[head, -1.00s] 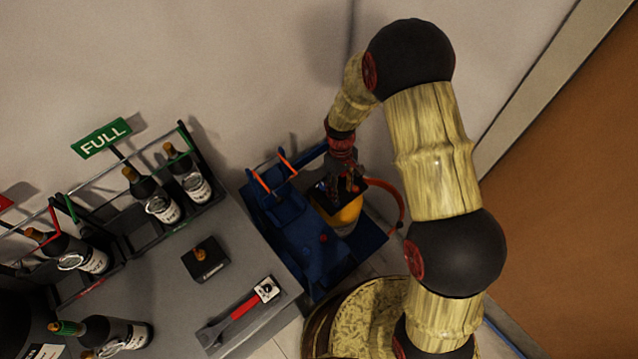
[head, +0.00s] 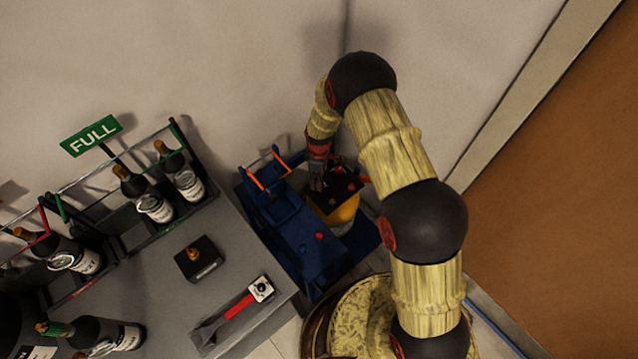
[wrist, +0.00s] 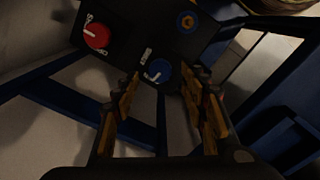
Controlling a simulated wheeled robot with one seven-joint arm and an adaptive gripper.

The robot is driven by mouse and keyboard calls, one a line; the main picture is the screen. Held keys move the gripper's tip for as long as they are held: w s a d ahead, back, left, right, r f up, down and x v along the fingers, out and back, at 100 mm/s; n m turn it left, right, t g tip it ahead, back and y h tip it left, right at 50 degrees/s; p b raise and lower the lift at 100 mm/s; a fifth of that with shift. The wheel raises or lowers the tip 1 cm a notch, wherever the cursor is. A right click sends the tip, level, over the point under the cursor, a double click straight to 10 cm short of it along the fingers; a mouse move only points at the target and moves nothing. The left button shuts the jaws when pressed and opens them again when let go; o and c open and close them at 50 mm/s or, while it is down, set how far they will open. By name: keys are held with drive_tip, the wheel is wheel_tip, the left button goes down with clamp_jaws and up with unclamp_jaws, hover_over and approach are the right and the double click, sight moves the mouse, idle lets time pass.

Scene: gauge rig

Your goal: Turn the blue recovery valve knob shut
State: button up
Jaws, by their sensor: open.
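The blue valve knob (wrist: 158,72) sits on the lower edge of a black panel (wrist: 140,30) in the wrist view, with a white pointer mark on it. My gripper (wrist: 160,90) is open, its two fingers reaching toward the panel with the blue knob between and just beyond the tips. I cannot tell whether either finger touches it. A red knob (wrist: 96,36) with a white mark is to the left on the same panel. In the head view, my gripper (head: 316,183) is at the left side of the black panel on top of the yellow unit (head: 345,212).
A blue cart frame (head: 300,235) surrounds the unit, and its bars (wrist: 50,75) show in the wrist view. The wall is close behind.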

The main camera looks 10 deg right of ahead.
drive_tip(key=shift+f+b, duration=0.35)
drive_tip(key=shift+f, duration=1.1)
drive_tip(key=shift+c, duration=0.8)
clamp_jaws()
